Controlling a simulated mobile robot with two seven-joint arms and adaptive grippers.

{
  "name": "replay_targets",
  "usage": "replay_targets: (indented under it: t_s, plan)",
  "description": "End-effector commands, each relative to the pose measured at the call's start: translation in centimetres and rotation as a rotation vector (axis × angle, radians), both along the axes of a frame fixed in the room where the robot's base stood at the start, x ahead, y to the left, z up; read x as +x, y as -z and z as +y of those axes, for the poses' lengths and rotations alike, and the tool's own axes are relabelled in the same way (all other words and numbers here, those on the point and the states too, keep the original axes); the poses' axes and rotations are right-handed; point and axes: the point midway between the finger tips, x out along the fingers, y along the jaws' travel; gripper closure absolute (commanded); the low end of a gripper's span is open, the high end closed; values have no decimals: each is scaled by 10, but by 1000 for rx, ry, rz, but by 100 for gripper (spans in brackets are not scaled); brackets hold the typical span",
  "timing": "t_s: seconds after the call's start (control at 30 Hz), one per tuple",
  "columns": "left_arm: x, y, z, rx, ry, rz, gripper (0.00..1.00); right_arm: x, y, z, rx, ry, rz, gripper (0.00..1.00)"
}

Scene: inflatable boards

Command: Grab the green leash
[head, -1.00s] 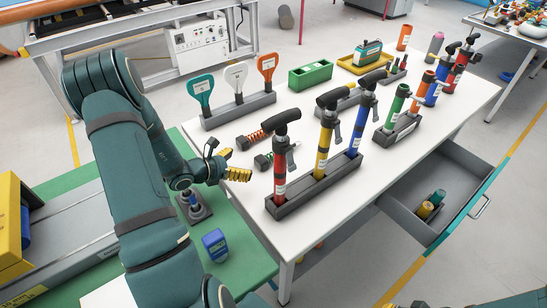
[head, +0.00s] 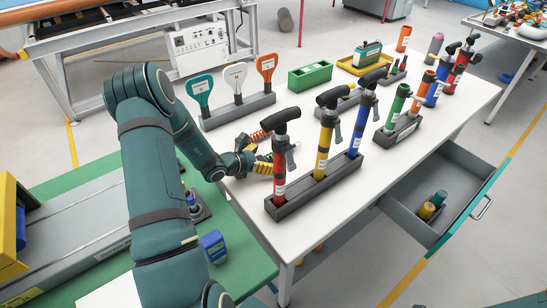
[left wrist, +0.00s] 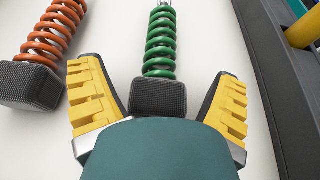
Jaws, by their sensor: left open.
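The green leash, a coiled green cord (left wrist: 161,52) with a dark textured block at its near end, lies on the white table in the left wrist view. My left gripper (left wrist: 156,78) is open, with one yellow finger on each side of the dark block. Gaps show between the fingers and the block. In the head view my left gripper (head: 262,163) is low over the table's left edge, and it largely hides the green leash. My right gripper is not in view.
An orange coiled leash (left wrist: 46,38) lies just left of the green one. A dark rack (head: 318,186) with red, yellow and blue pumps stands close on the right. A rack of paddle-shaped handles (head: 238,110) stands behind. An open drawer (head: 440,190) is at the right.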

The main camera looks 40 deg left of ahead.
Motion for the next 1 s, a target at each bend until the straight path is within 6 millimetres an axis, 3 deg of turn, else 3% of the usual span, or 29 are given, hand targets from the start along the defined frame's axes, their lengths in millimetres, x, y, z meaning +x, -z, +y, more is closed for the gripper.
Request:
replay_targets:
  t_s: [0.1, 0.3, 0.33, 0.67, 1.0]
  plan:
    - [0, -1, 0, 0, 0, 0, 12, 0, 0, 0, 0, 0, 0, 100]
    - [-1, -1, 0, 0, 0, 0, 82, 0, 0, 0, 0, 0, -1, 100]
    - [-1, -1, 0, 0, 0, 0, 86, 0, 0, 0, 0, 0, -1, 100]
    - [-1, -4, 1, 1, -1, -1, 86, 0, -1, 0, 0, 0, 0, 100]
    - [0, -63, 1, 4, 0, -4, 86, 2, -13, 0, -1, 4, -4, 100]
